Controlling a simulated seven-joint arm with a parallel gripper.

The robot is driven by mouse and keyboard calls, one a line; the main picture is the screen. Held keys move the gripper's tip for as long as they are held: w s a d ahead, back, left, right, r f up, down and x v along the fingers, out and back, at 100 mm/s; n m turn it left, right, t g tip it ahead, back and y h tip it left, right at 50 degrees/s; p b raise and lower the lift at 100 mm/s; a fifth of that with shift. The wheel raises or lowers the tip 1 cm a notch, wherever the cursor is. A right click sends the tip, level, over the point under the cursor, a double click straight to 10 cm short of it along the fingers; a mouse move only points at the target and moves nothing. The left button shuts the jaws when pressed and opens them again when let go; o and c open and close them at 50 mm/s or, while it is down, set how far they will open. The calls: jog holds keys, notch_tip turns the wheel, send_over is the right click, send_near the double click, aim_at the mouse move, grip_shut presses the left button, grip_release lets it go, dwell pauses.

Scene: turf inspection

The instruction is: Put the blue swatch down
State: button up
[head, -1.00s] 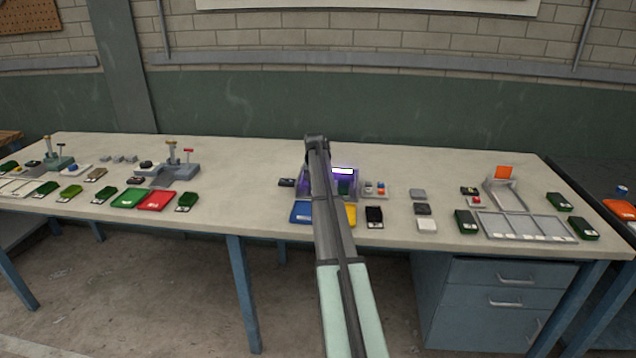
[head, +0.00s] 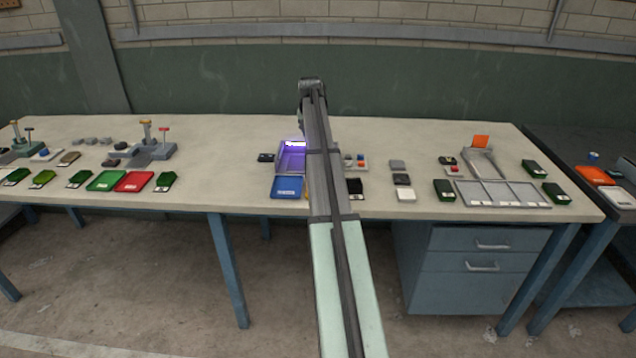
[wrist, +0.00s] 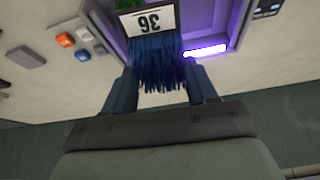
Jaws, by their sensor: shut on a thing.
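In the wrist view the blue swatch (wrist: 158,65) is a tuft of dark blue fibres with a white label reading 36, which appears upside down. My gripper (wrist: 162,82) is shut on it, with one finger on each side. The swatch overlaps the purple-lit box (wrist: 190,22) in that view; its height above the box or table cannot be told. In the head view the lit box (head: 292,146) stands on the bench, partly behind my arm. My gripper and the swatch are hidden there by the arm.
A blue tray (head: 287,187) lies in front of the lit box. A control box with orange and blue buttons (wrist: 82,34) is beside it. Grey, dark and white blocks (head: 405,195) lie right of my arm.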

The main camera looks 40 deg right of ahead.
jog(key=s+a+f, duration=0.2)
jog(key=s+a, duration=0.5)
jog(key=s, duration=0.5)
jog(key=shift+n, duration=0.4)
jog(key=shift+w+d+f, duration=0.1)
jog(key=shift+w+f, duration=0.05)
jog(key=shift+f, duration=2.25)
jog(key=shift+w+d+f, duration=0.1)
jog(key=shift+f, duration=2.25)
jog(key=shift+f, duration=0.1)
jog(key=o, duration=1.1)
jog(key=v, duration=1.2)
jog(key=shift+d+r, duration=0.2)
